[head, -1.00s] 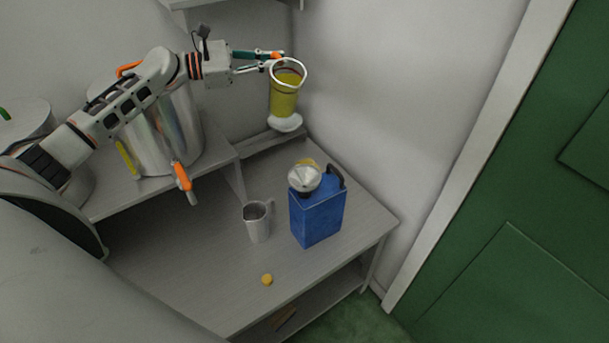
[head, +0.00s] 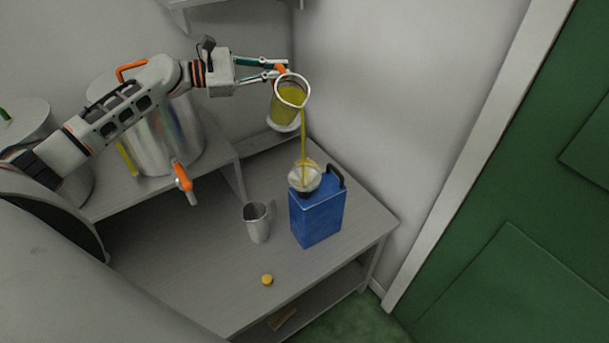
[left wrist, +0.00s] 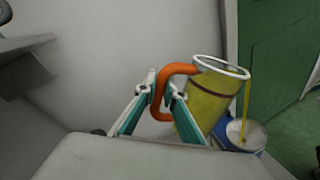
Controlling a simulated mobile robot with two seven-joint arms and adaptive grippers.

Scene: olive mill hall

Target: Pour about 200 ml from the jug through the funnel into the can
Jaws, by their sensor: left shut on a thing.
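My left gripper (head: 279,71) is shut on the orange handle of the jug (head: 287,103). The jug is clear with a white rim, holds yellow-green liquid and is tilted. A thin yellow stream runs from its lip down into the funnel (head: 305,179). The funnel sits in the top of the blue can (head: 317,218), which stands upright on the bench. In the left wrist view the gripper (left wrist: 163,92) holds the jug (left wrist: 205,100) by its handle, with the stream falling to the funnel (left wrist: 243,135) on the can. My right gripper is out of view.
A grey metal cup (head: 257,223) stands left of the can. A small yellow cap (head: 267,280) lies near the bench's front. A steel tank with an orange-handled tap (head: 182,177) stands on the raised shelf at left. A wall rises close behind the can.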

